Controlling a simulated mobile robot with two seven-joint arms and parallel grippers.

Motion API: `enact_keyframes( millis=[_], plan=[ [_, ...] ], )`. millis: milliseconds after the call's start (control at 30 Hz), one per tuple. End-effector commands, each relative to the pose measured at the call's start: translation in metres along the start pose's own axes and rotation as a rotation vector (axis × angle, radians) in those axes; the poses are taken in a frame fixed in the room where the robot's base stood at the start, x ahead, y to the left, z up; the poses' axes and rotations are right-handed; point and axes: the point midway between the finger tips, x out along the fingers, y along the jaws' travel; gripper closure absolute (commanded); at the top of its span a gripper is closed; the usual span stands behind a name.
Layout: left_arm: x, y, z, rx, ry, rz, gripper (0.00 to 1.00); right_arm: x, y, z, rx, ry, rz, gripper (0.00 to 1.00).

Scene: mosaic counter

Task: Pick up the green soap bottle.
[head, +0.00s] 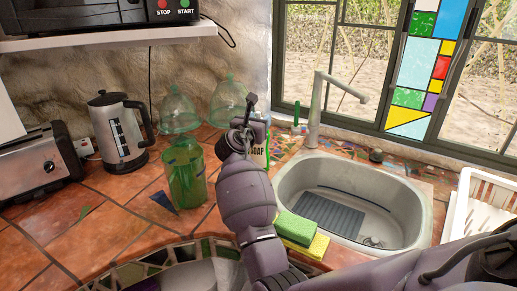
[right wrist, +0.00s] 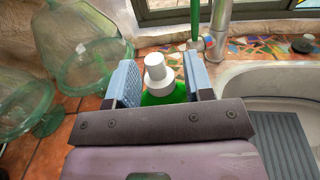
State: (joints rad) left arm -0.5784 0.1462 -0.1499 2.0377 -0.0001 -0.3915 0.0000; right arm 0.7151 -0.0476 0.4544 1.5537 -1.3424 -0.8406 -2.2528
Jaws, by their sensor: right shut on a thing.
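The soap bottle (head: 260,153) stands behind the sink's left end, by the window wall. In the head view my right arm covers much of it, and part of its pale "SOAP" label shows. In the right wrist view its white cap and green body (right wrist: 158,98) sit between the two blue-padded fingers. My right gripper (head: 248,118) is shut on the bottle, seen from behind in the head view. Whether the bottle's base touches the counter is hidden. My left gripper is not in view.
A green glass (head: 187,175) stands left of my right arm.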

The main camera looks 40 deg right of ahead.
Motion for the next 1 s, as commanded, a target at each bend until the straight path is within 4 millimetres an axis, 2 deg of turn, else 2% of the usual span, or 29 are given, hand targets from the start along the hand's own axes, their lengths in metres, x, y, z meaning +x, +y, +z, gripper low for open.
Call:
enact_keyframes(
  millis=[67, 233, 300, 333, 367, 800, 1000],
  plan=[
    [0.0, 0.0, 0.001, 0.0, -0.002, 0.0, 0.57, 0.0, -0.001, -0.007, -0.006, 0.011, -0.002, 0.81],
    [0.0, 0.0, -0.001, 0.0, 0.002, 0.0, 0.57, 0.0, -0.001, -0.003, -0.005, 0.013, -0.002, 0.81],
    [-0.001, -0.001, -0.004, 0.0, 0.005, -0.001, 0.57, 0.0, -0.001, 0.005, -0.005, 0.012, -0.003, 0.96],
    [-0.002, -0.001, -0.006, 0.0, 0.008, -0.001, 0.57, 0.0, -0.001, 0.009, -0.004, 0.011, -0.003, 1.0],
    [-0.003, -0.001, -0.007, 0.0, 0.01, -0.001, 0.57, 0.0, -0.001, 0.015, -0.003, 0.01, -0.003, 1.0],
    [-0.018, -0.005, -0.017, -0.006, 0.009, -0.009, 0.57, 0.001, -0.001, 0.123, 0.002, 0.001, -0.001, 1.0],
    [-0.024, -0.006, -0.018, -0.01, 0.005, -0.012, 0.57, 0.001, 0.0, 0.163, 0.003, 0.0, -0.001, 1.0]
  ],
)
